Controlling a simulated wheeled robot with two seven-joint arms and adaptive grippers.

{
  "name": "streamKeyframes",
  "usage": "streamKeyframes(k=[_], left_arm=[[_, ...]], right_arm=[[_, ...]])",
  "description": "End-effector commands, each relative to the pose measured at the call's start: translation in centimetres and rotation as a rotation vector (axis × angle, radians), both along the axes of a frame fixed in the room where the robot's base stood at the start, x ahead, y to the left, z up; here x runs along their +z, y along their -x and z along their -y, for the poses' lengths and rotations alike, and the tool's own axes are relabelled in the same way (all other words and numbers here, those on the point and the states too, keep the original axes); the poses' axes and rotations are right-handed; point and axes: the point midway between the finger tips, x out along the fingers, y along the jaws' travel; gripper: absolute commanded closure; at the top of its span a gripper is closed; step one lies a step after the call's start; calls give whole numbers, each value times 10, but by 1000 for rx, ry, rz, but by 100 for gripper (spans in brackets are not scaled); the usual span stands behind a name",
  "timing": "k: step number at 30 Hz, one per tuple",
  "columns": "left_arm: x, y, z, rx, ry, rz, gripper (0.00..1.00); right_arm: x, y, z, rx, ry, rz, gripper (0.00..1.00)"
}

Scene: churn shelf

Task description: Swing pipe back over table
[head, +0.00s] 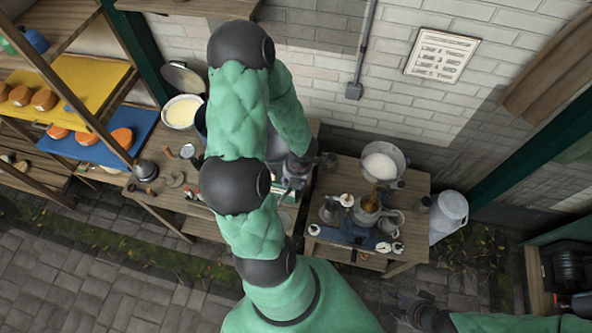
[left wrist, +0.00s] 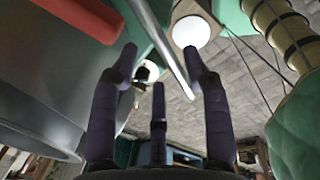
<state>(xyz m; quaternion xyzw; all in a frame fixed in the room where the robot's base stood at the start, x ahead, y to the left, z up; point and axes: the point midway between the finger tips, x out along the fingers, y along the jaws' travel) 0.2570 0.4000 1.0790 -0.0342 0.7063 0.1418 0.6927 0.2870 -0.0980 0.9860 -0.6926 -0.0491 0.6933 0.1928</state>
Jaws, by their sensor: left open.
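A thin grey metal pipe (left wrist: 160,42) runs down between the fingers of my left gripper (left wrist: 165,75) in the left wrist view. The fingers stand apart, and I cannot tell whether they touch it. In the head view my left gripper (head: 296,178) is low over the table (head: 205,225), partly hidden by my own arm. The pipe cannot be made out there. My right gripper (head: 408,304) is at the bottom right, over the paving, away from the tables. Its fingers look spread and empty.
A smaller table (head: 330,255) at the right holds a white-filled pot (head: 383,165) and several vessels. A milk can (head: 449,214) stands beside it. A shelf with a yellow board (head: 75,88) and a blue board (head: 90,150) is at the left. The paving in front is free.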

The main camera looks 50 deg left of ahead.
Motion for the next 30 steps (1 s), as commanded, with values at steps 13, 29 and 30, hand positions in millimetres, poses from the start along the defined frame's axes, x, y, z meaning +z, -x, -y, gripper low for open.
streamKeyframes(k=[13,29,30], left_arm=[[71,-4,10,-1,-1,5,53],[98,-4,14,-2,0,2,53],[98,-4,14,-2,0,2,53]], right_arm=[[0,0,0,0,0,0,60],[0,0,0,0,0,0,60],[0,0,0,0,0,0,60]])
